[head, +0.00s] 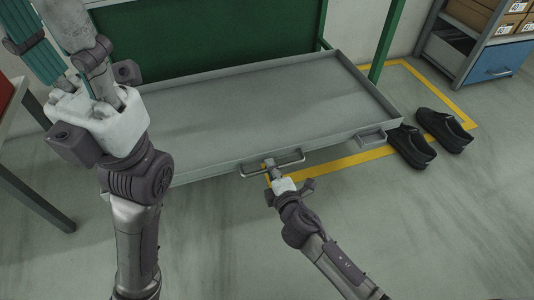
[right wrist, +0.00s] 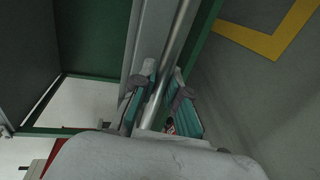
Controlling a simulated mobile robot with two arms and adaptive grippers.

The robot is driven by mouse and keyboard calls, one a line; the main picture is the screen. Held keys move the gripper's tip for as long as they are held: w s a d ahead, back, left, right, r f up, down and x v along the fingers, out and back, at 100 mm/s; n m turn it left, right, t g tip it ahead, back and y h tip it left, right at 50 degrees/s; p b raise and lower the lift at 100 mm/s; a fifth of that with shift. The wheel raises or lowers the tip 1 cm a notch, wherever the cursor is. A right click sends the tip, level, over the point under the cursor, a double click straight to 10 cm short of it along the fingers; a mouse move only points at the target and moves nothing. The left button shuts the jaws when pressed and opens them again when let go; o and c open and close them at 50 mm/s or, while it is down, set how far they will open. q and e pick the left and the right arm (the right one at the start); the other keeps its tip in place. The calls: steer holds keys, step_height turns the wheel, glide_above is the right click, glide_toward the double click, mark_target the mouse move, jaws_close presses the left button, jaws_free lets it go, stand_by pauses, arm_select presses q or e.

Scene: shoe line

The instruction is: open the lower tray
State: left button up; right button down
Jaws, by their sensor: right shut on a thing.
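The lower tray (head: 240,105) is a wide, shallow grey metal tray, empty where I see it, and juts out in front of the green frame (head: 388,40) in the head view. A bar handle (head: 290,157) is on its front edge. My right gripper (head: 269,164) is shut on this handle. In the right wrist view, its teal finger pads (right wrist: 158,98) lie on both sides of the metal handle bar (right wrist: 172,55). My left arm hides the tray's left end.
Black shoes (head: 411,146) stand on the floor right of the tray, near yellow floor lines (head: 440,88). A shelf with boxes (head: 490,18) and a blue drawer (head: 500,65) is at upper right. A table (head: 30,180) is at far left. The floor before the tray is clear.

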steer(key=v, duration=0.3)
steer(key=f+v, duration=0.1)
steer(key=v, duration=0.1)
steer(key=shift+s+d+f, duration=0.1)
steer(key=shift+s+d, duration=0.05)
steer(key=shift+s, duration=0.35)
steer(key=c, duration=1.2)
jaws_free()
steer(key=v, duration=1.2)
steer(key=shift+p, duration=0.3)
